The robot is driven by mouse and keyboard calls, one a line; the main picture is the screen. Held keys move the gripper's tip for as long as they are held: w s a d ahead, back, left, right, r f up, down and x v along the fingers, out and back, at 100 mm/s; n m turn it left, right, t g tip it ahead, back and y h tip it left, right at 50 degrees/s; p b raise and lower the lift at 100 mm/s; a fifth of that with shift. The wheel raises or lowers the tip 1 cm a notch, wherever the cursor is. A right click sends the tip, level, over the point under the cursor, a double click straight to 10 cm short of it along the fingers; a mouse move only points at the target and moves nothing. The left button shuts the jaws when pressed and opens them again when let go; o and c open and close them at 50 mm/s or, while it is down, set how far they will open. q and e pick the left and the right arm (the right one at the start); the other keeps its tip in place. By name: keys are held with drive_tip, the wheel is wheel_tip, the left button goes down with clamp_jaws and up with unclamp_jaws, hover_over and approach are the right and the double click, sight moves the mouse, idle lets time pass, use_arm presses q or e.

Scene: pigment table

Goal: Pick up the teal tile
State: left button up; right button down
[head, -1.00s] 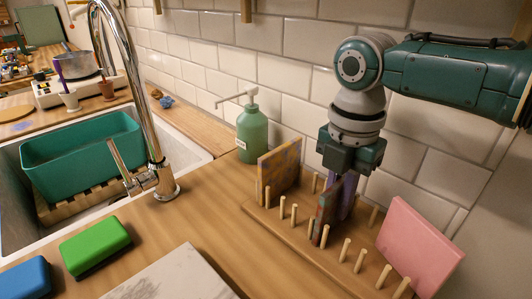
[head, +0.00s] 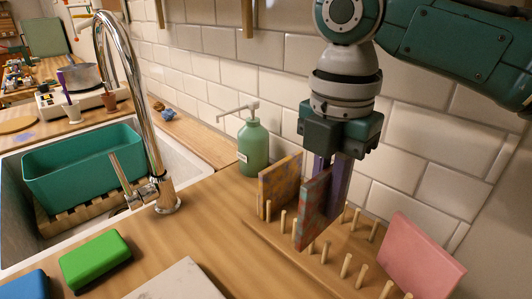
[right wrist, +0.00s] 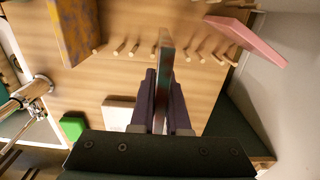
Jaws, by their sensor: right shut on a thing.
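My right gripper (head: 335,185) is shut on a thin upright tile (head: 314,208) with a mottled teal and reddish face. The tile is raised over the peg rack, its lower corner beside the front pegs; I cannot tell how far it is clear of the rack. In the right wrist view, the gripper's purple fingers (right wrist: 161,100) clasp the tile (right wrist: 165,65), seen nearly edge-on. My left gripper is not in view.
The wooden rack (head: 262,238) has several pegs and also holds an orange patterned tile (head: 280,183) and a pink tile (head: 418,255). A green soap bottle (head: 252,145), faucet (head: 155,120) and green sponge (head: 95,260) stand left. A tiled wall is close behind.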

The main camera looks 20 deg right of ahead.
drive_tip(key=s+a, duration=0.2)
drive_tip(key=a, duration=0.5)
drive_tip(key=s+a+b, duration=0.1)
drive_tip(key=s+a, duration=0.2)
drive_tip(key=a, duration=0.4)
drive_tip(key=shift+s, duration=0.35)
